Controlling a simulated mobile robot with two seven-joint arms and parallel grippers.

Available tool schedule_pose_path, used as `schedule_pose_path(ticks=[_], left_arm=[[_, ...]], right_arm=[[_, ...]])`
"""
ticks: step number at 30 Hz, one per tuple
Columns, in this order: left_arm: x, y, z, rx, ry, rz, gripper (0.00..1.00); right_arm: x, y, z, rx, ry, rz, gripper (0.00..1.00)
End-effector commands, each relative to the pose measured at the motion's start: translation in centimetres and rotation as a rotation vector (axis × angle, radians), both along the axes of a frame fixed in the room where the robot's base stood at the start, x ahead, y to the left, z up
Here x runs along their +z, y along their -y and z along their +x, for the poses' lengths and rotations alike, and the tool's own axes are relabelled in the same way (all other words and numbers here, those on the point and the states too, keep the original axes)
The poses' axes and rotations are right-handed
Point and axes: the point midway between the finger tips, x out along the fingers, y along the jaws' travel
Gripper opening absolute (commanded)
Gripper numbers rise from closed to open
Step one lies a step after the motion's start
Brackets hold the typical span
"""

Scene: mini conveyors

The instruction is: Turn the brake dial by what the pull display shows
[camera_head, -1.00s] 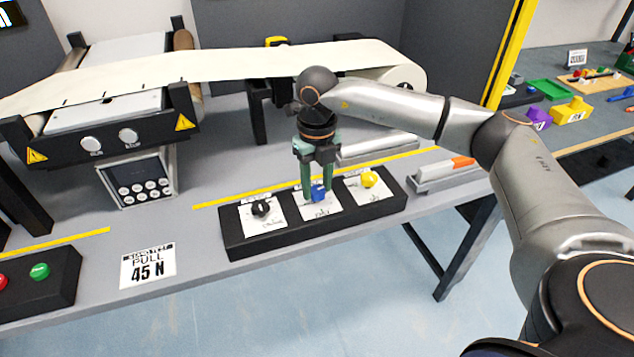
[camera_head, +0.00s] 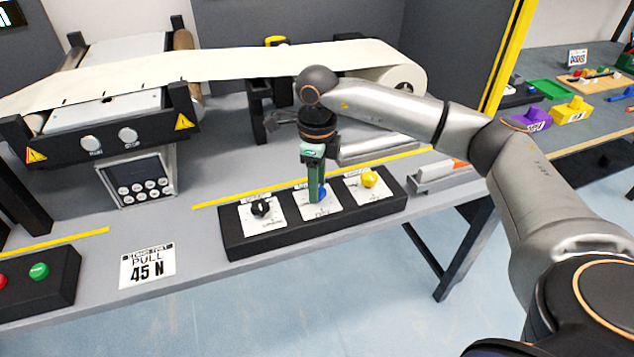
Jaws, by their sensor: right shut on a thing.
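A black control box (camera_head: 240,243) on the table's front edge carries three dials on white plates: a black dial (camera_head: 261,208) at left, a blue dial (camera_head: 323,192) in the middle and a yellow dial (camera_head: 369,179) at right. My right gripper (camera_head: 317,195) points down with its green fingers shut on the blue dial, which they partly hide. Which dial is the brake dial is too small to read. A white card (camera_head: 147,266) reads PULL 45 N. A dark display (camera_head: 141,170) sits above several round buttons; I cannot read it. My left gripper is not in view.
A cream web (camera_head: 240,64) runs from the machine at left to a roll (camera_head: 405,76) behind my right arm. A box with green and red buttons (camera_head: 50,284) stands at front left. A grey tray (camera_head: 440,177) lies right of the dials.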

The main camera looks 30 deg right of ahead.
Motion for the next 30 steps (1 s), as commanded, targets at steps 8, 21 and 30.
schedule_pose_path(ticks=[8,21,30], left_arm=[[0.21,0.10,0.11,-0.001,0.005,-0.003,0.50],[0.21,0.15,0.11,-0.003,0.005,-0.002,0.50],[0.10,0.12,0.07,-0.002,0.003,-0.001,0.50]], right_arm=[[0.09,0.03,0.06,0.041,0.003,0.000,0.00],[0.10,0.02,0.07,0.042,0.003,0.000,0.54],[0.04,0.02,0.03,0.042,0.001,0.000,0.75]])
